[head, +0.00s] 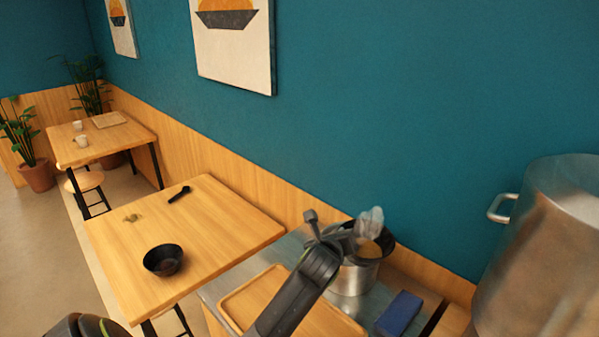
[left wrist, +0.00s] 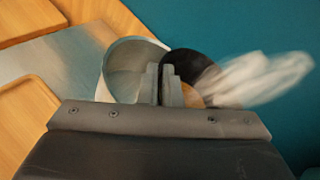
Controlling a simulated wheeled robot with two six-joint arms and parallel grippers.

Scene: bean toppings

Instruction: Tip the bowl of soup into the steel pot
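My left gripper (head: 338,236) is at the mouth of the smaller steel pot (head: 351,283). Its fingers (left wrist: 163,85) look closed on the rim of a black bowl (head: 386,241), which also shows in the left wrist view (left wrist: 187,62). Orange-yellow soup (left wrist: 192,97) is visible in the bowl, and pale steam rises beside it. The bowl overlaps the right side of the pot's mouth; its exact tilt is hard to tell. The pot's pale interior (left wrist: 128,68) shows left of the fingers. My right gripper is out of view.
A large steel pot (head: 545,260) with a side handle stands at the right. A wooden tray (head: 240,304) and a blue block-like item (head: 399,312) flank the smaller pot. Another black bowl (head: 163,260) sits on the wooden table (head: 215,220). The teal wall is close behind.

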